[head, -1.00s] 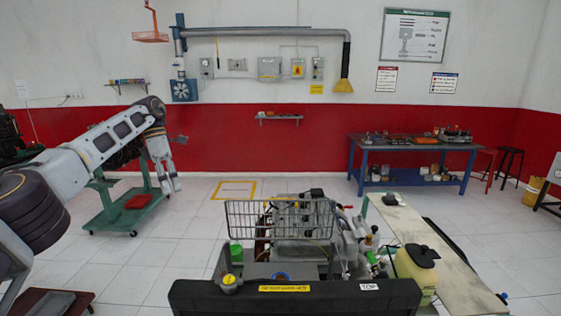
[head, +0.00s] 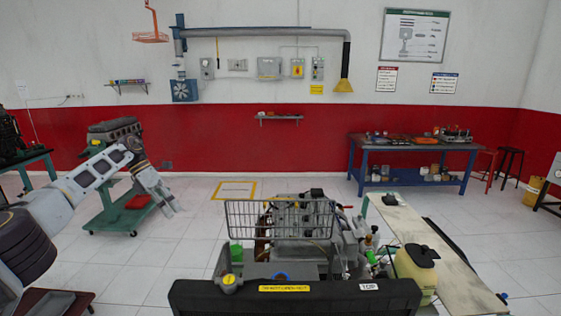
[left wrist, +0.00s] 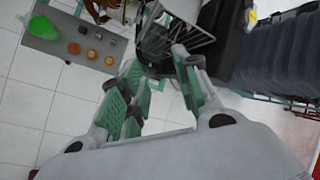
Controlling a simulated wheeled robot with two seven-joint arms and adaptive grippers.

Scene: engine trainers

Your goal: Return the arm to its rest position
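My left arm (head: 95,175) comes in from the left in the head view, bent at a joint, with its gripper (head: 173,206) hanging low over the floor, left of the engine trainer. In the left wrist view the left gripper (left wrist: 155,85) shows two fingers with green pads standing apart, with nothing between them that I can see held. The engine trainer (head: 290,218) with its wire basket (head: 280,220) stands in front of me, apart from the left gripper. My right gripper is not in view.
A green wheeled stand (head: 112,215) with an engine (head: 114,130) is behind the left arm. A yellow jug (head: 415,268) sits on the bench (head: 440,255) at right. A blue workbench (head: 415,148) stands by the back wall. Floor between stand and trainer is clear.

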